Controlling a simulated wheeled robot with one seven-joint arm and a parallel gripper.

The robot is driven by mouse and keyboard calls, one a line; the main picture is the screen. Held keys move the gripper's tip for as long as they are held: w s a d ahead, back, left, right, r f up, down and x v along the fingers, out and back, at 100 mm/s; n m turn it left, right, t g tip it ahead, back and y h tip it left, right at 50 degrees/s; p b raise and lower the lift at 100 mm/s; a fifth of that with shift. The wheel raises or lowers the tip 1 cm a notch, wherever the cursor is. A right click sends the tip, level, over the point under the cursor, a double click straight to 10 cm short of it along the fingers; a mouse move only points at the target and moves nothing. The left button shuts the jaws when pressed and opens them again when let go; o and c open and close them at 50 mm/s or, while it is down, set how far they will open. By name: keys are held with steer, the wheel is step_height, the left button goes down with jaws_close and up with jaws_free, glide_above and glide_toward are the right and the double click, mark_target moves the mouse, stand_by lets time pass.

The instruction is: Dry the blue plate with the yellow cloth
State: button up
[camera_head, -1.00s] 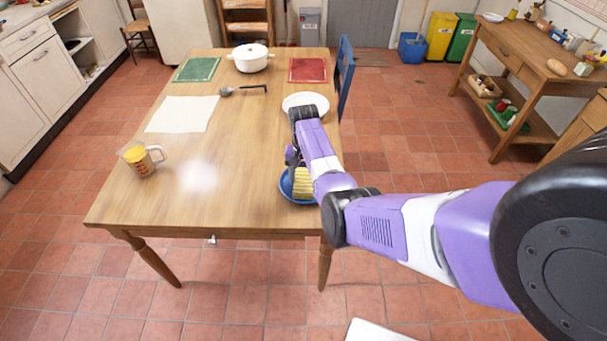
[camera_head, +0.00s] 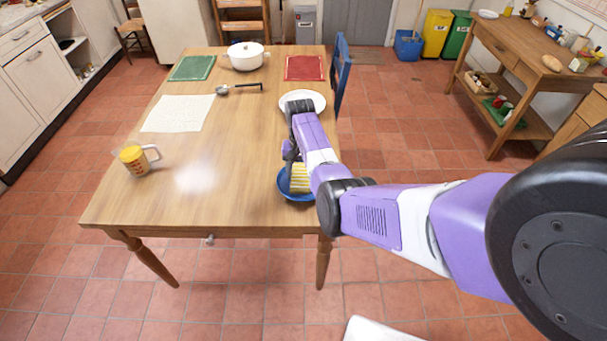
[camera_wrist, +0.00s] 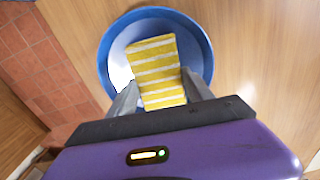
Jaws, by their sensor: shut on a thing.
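The blue plate (camera_head: 284,187) lies near the front right edge of the wooden table, and its rim curves up like a shallow bowl in the wrist view (camera_wrist: 110,50). The yellow cloth (camera_head: 301,176), with white stripes, is over the plate; in the wrist view (camera_wrist: 158,70) it covers the middle of the plate. My gripper (camera_wrist: 158,97) is shut on the cloth, one finger on each side of it. Whether the cloth touches the plate's surface is hard to tell. In the head view my arm hides part of the plate.
On the wooden table (camera_head: 235,150) stand a white plate (camera_head: 313,99) behind the blue one, a measuring jug (camera_head: 134,160) at left, and a white pot (camera_head: 247,56) at the back. A ladle (camera_head: 235,88), a white sheet (camera_head: 178,113) and two mats lie there. The table's middle is clear.

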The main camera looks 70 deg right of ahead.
steer(key=shift+a+p, duration=0.45)
steer(key=shift+a, duration=0.05)
steer(key=shift+s+a+p, duration=0.25)
steer(key=shift+s+p, duration=0.1)
steer(key=shift+p, duration=0.25)
steer(key=shift+s+d, duration=0.2)
steer(key=shift+s, duration=0.2)
steer(key=shift+d+f, duration=0.1)
steer(key=shift+d, duration=0.4)
steer(key=shift+w+d+f+b, duration=0.15)
steer(key=shift+w+b, duration=0.1)
steer(key=shift+b, duration=0.4)
steer(key=shift+w+r, duration=0.2)
steer(key=shift+w, duration=0.25)
steer(key=shift+w+a+r+p, duration=0.1)
steer(key=shift+a+p, duration=0.4)
steer(key=shift+a, duration=0.1)
